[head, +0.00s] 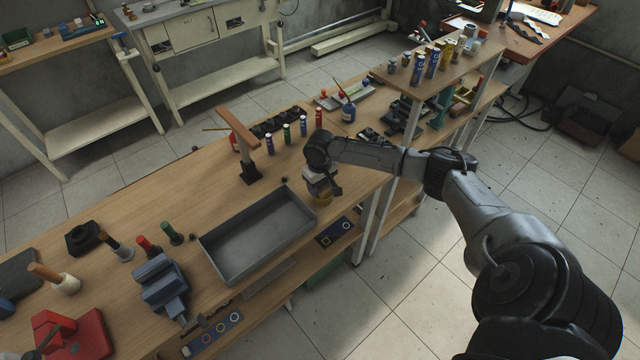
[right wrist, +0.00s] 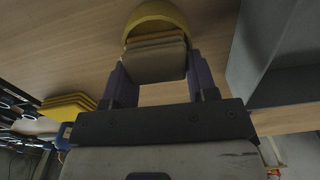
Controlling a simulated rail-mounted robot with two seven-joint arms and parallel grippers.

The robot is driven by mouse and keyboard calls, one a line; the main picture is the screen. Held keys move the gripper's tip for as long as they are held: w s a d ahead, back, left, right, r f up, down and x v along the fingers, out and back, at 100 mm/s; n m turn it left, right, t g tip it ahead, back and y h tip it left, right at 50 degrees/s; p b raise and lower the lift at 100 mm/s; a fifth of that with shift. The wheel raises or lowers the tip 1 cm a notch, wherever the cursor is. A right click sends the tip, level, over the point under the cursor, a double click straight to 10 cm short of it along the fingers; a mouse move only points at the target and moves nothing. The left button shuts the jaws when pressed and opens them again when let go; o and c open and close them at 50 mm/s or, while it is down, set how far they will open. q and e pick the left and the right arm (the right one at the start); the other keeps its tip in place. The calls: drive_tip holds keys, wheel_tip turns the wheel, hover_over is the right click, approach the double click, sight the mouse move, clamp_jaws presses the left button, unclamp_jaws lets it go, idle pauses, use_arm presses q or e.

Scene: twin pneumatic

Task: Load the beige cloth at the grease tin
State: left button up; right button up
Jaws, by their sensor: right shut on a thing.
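My right gripper (head: 322,194) is low over the front edge of the workbench, to the right of the grey tray. In the right wrist view its fingers (right wrist: 157,80) are shut on the folded beige cloth (right wrist: 156,62). The round yellow grease tin (right wrist: 160,17) is just beyond the cloth, and the cloth's far edge overlaps its opening in the picture. I cannot tell whether the cloth touches the tin. My left gripper is out of view.
The grey tray (head: 205,248) lies close to the left of the gripper. A wooden T-shaped stand (head: 238,130) and several small bottles (head: 303,127) stand behind. A blue vise (head: 160,283) is further left. A raised shelf with cans (head: 418,68) is at the right.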

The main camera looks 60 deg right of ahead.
idle(0.4)
drive_tip(key=shift+f+p, duration=0.1)
drive_tip(key=shift+p, duration=0.2)
idle(0.5)
idle(0.6)
wheel_tip(320, 180, up, 3)
drive_tip(key=p, duration=0.4)
drive_tip(key=shift+r, duration=0.2)
wheel_tip(320, 180, up, 4)
drive_tip(key=p, duration=0.5)
drive_tip(key=shift+f, duration=0.1)
